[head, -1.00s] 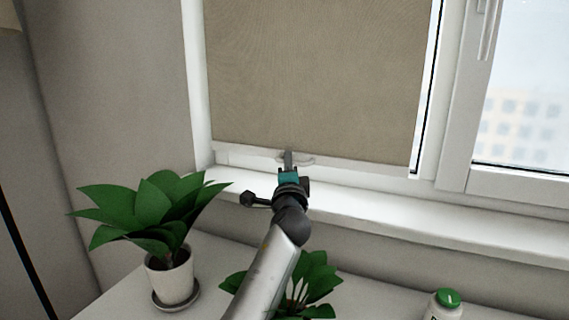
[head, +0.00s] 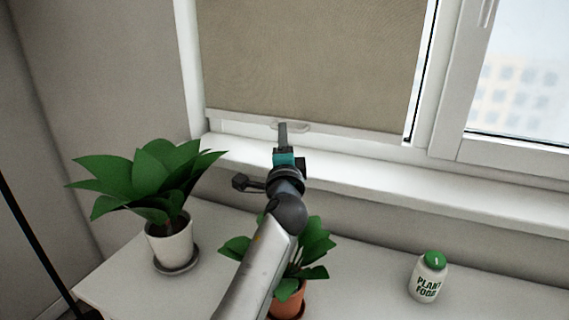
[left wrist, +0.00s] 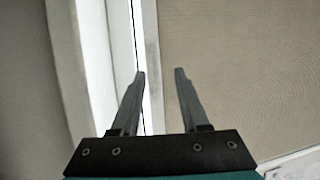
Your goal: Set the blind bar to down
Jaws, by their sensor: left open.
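The blind bar (head: 345,132) is the white strip along the lower edge of the beige blind (head: 310,55). It hangs low, just above the window sill, with a small grip (head: 297,128) at its middle. My left gripper (head: 283,130) is in front of that grip in the head view; I cannot tell whether it touches. My right gripper is out of view.
The white sill (head: 390,187) runs below the blind. On the white surface under it stand a plant in a white pot (head: 170,243), a plant in an orange pot (head: 290,302) partly behind my left arm, and a plant food bottle (head: 428,278).

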